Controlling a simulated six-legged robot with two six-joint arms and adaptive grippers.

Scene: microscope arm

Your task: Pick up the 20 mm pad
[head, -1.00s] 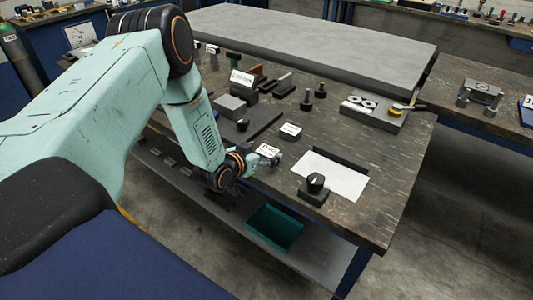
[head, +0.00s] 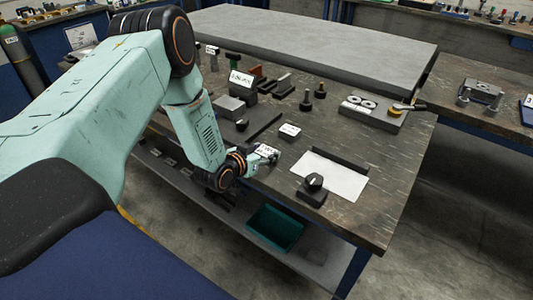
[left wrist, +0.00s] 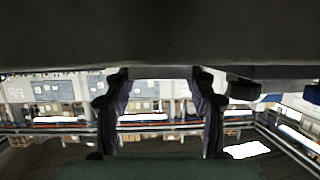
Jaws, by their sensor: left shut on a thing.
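My left gripper (head: 255,160) is low at the front edge of the workbench, partly hidden by its own wrist in the head view. It is shut on a small piece with a white label (head: 266,149), taken to be the 20 mm pad; the label is too small to read. In the left wrist view my left gripper's fingers (left wrist: 160,140) stand apart, with a dark green surface (left wrist: 160,170) at their tips. Whether the piece touches the bench is hidden. My right gripper is not in view.
A labelled block (head: 289,132) stands just behind the gripper. A white sheet (head: 331,176) with a black knobbed block (head: 312,190) lies to the right. A teal bin (head: 275,229) sits on the lower shelf. A grey slab (head: 320,38) lies at the back.

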